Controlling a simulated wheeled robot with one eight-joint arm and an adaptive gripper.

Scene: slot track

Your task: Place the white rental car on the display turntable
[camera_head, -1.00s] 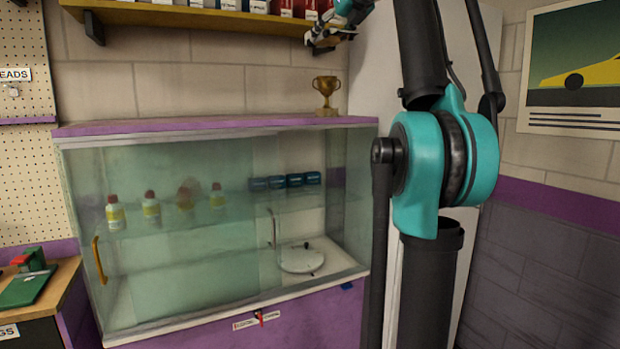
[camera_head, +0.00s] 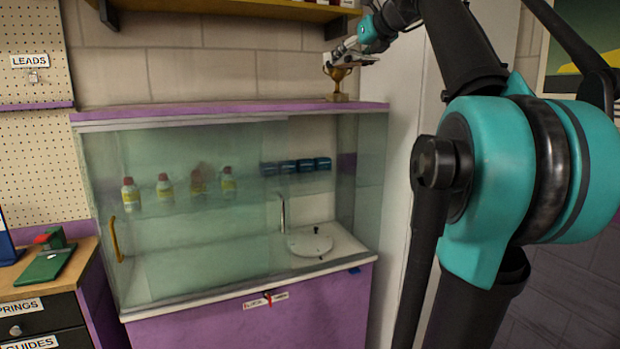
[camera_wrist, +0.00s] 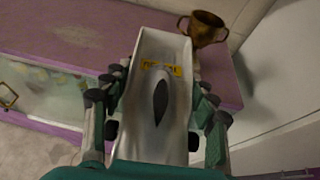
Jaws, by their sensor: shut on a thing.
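My gripper (camera_head: 350,56) is at the upper right of the head view, above the right end of the cabinet top. In the wrist view my gripper (camera_wrist: 155,110) is shut on the white rental car (camera_wrist: 158,95), its fingers along both sides. The car is white with a yellow label and a dark oval patch on top. In the head view it shows only as a small pale shape at the gripper. The display turntable (camera_head: 309,242) is a white round disc inside the glass cabinet at the lower right, with small dark spots on it.
A bronze trophy (camera_head: 338,84) stands on the cabinet's purple top (camera_head: 230,110), close by my gripper; it shows in the wrist view (camera_wrist: 203,27). Glass doors (camera_head: 200,210) front the cabinet. Bottles (camera_head: 165,188) and dark blue items (camera_head: 290,166) stand on its shelf. A wall shelf (camera_head: 230,10) hangs above.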

